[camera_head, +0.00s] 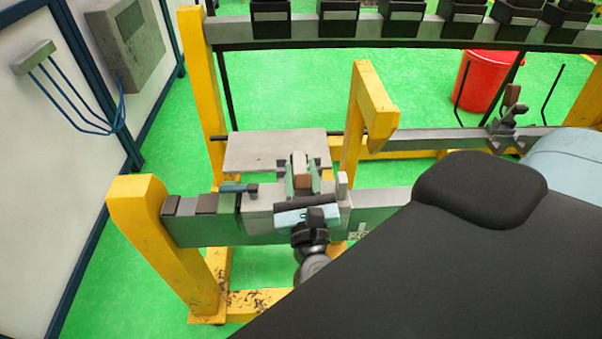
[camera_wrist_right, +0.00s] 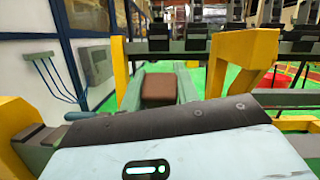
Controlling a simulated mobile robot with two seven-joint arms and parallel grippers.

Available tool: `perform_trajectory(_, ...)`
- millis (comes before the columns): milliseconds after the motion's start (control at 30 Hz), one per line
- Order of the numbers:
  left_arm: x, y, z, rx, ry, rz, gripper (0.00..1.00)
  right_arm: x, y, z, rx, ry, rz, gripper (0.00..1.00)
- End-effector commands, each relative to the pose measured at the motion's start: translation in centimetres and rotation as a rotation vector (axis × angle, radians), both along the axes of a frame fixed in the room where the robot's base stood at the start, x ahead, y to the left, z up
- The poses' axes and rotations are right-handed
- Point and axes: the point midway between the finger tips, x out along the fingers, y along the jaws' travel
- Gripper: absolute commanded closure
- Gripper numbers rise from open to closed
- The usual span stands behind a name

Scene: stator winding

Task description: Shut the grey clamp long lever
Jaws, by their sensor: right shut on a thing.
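The brown grip of the long lever (camera_head: 302,182) sits on the near green rail, at the middle of the head view. A grey part shows just beyond the grip. My right gripper (camera_head: 301,177) has its two grey-green fingers on either side of the brown grip and is shut on it. In the right wrist view the brown grip (camera_wrist_right: 159,88) lies between the fingers. The clamp's body is largely hidden by my gripper, so the lever's exact angle is hard to tell. My left gripper is in neither view.
A flat grey plate (camera_head: 262,150) lies beyond the gripper. A yellow post (camera_head: 362,108) stands to its right and a yellow frame leg (camera_head: 150,225) to its left. Another clamp (camera_head: 508,125) with an upright brown grip is on the far rail. A red bin (camera_head: 488,80) stands behind.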

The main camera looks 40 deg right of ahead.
Motion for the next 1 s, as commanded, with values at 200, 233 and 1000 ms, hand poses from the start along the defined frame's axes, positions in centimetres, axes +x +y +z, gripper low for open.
perform_trajectory(200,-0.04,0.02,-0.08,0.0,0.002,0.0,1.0,-0.07,-0.33,-0.56,-0.003,0.013,-0.011,1.0)
perform_trajectory(233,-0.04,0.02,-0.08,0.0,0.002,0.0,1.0,-0.07,-0.33,-0.58,-0.002,0.013,-0.011,1.0)
perform_trajectory(1000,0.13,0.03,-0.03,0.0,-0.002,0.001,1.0,-0.11,-0.27,-0.82,0.001,0.018,-0.009,0.53)
